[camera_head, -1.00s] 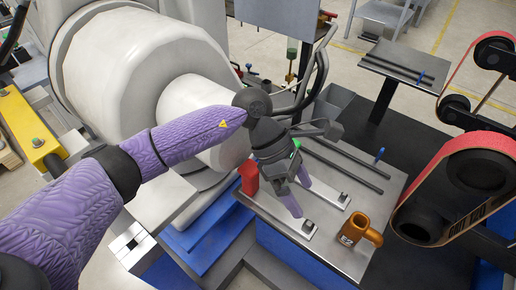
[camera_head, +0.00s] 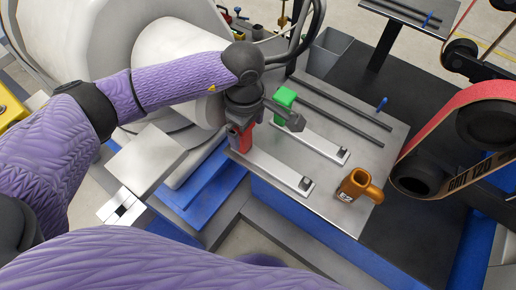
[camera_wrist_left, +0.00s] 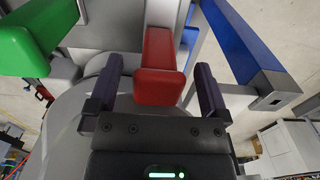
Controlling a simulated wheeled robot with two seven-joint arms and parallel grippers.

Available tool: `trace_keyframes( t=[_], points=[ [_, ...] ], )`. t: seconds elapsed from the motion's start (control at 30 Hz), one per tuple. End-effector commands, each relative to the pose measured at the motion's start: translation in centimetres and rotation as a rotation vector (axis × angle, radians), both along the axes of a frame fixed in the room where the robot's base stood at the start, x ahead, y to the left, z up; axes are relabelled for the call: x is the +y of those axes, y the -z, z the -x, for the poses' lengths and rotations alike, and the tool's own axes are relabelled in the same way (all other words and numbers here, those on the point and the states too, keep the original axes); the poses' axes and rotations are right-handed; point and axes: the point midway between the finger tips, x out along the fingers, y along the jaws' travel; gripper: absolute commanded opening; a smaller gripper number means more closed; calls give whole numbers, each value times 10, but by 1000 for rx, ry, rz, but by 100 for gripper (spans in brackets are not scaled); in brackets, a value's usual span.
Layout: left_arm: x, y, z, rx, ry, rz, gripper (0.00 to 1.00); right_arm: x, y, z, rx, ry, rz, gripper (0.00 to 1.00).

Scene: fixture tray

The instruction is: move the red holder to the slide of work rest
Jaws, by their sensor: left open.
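The red holder (camera_head: 242,140) stands at the far left end of the nearer flat metal bar (camera_head: 270,173) on the grey tray top. My left gripper (camera_head: 240,132) is over it, pointing down and partly covering it in the head view. In the left wrist view the red holder (camera_wrist_left: 158,68) lies between the two spread fingers of my left gripper (camera_wrist_left: 158,80), with gaps on both sides. A green block (camera_head: 285,97) is by the second flat bar (camera_head: 318,144); it also shows in the left wrist view (camera_wrist_left: 22,40). I cannot tell which part is the work rest's slide. My right gripper is out of view.
An orange mug-like holder (camera_head: 356,186) stands near the tray's (camera_head: 345,215) front right. A belt grinder (camera_head: 470,130) is at right, and a large white machine (camera_head: 80,45) at left.

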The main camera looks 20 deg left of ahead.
Motion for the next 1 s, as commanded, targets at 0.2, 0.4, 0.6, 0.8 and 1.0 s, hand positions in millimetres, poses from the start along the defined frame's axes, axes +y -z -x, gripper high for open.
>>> trace_keyframes(
  t=[0.2, 0.4, 0.6, 0.8, 1.0],
  points=[
    [0, -2, 0, -1, 0, 0, 79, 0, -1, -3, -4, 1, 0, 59],
    [0, -2, 0, -1, -1, 0, 36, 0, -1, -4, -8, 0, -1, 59],
    [0, -2, 0, -2, -1, 1, 0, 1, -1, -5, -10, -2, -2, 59],
    [0, -2, 0, -2, -1, 1, 0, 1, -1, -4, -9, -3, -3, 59],
    [0, -3, -1, -2, -1, 2, 0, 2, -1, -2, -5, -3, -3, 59]
  ],
)
